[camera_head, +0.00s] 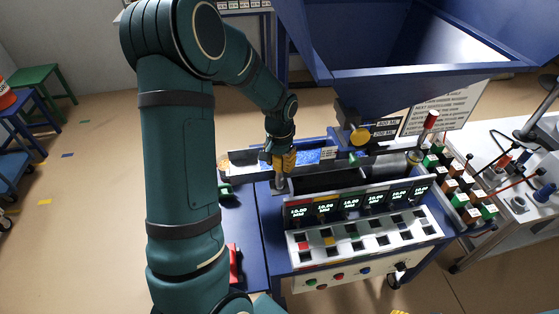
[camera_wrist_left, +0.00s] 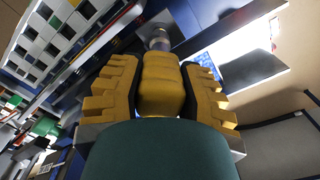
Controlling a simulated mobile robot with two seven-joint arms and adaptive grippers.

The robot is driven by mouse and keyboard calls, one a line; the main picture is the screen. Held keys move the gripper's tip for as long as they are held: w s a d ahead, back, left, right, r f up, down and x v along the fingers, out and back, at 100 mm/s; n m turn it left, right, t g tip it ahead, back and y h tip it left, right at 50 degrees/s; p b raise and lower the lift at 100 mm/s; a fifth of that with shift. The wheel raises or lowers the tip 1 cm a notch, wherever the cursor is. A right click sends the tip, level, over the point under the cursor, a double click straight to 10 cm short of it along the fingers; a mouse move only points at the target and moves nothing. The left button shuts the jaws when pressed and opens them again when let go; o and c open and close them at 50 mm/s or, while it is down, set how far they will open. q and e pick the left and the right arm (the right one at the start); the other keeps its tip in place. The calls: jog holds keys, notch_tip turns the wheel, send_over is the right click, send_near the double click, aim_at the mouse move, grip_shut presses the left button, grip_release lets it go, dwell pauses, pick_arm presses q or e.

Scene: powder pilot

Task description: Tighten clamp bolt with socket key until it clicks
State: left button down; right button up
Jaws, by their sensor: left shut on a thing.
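My left gripper (camera_head: 282,163) is over the left end of the blue machine, pointing down. In the left wrist view its yellow fingers (camera_wrist_left: 160,100) are shut on the socket key (camera_wrist_left: 160,75), whose thick yellow handle lies between them. The key's grey metal end (camera_wrist_left: 156,36) points away from the gripper. In the head view a grey metal piece (camera_head: 280,186) shows just below the fingers, at the machine's left end. The clamp bolt cannot be made out, and I cannot tell whether the key sits on it. My right gripper is not clearly in view.
A large blue hopper (camera_head: 400,72) hangs above. A red-topped lever (camera_head: 430,120) and coloured blocks (camera_head: 466,190) stand at the right. Floor is open at the left.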

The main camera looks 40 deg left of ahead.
pick_arm(q)
jog(key=shift+f+b, duration=0.45)
jog(key=shift+f, duration=0.25)
dwell(0.4)
jog(key=c, duration=0.6)
grip_release()
jog(key=shift+r, duration=0.1)
notch_tip(320, 180, up, 12)
jog(key=shift+f, duration=0.1)
